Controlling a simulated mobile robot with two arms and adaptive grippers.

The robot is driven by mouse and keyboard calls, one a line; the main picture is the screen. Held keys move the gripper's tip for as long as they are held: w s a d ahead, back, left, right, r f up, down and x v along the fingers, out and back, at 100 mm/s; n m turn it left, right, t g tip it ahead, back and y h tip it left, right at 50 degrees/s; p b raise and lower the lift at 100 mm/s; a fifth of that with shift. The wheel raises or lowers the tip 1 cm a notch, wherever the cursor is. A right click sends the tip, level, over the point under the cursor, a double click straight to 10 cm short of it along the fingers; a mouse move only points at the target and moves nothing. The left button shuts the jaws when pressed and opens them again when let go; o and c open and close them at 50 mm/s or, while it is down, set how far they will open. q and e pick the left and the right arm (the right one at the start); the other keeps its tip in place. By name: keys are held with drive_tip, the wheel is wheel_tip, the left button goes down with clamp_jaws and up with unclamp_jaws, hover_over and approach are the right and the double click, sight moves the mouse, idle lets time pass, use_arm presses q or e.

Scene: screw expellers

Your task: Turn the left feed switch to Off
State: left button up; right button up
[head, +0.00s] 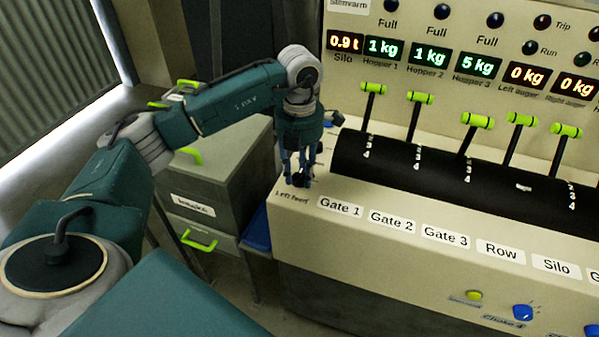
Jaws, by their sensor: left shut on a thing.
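My left gripper (299,177) points down at the left end of the control panel (345,199). It is shut on the small dark left feed switch (298,181), just above the "Left feed" label (291,197). The fingers hide most of the switch, so I cannot tell which way it is turned. My right gripper is not in view.
Right of the switch, several green-topped levers (420,98) rise from a black curved cover (440,178). Lit displays (429,56) stand behind. A grey cabinet (222,190) with green handles stands left of the panel. A blue knob (522,312) is on the lower front.

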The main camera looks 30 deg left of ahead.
sight(299, 173)
use_arm(q)
drive_tip(key=shift+r, duration=0.1)
idle(0.3)
drive_tip(key=o, duration=1.2)
drive_tip(key=shift+c, duration=0.2)
wheel_tip(299, 173, up, 12)
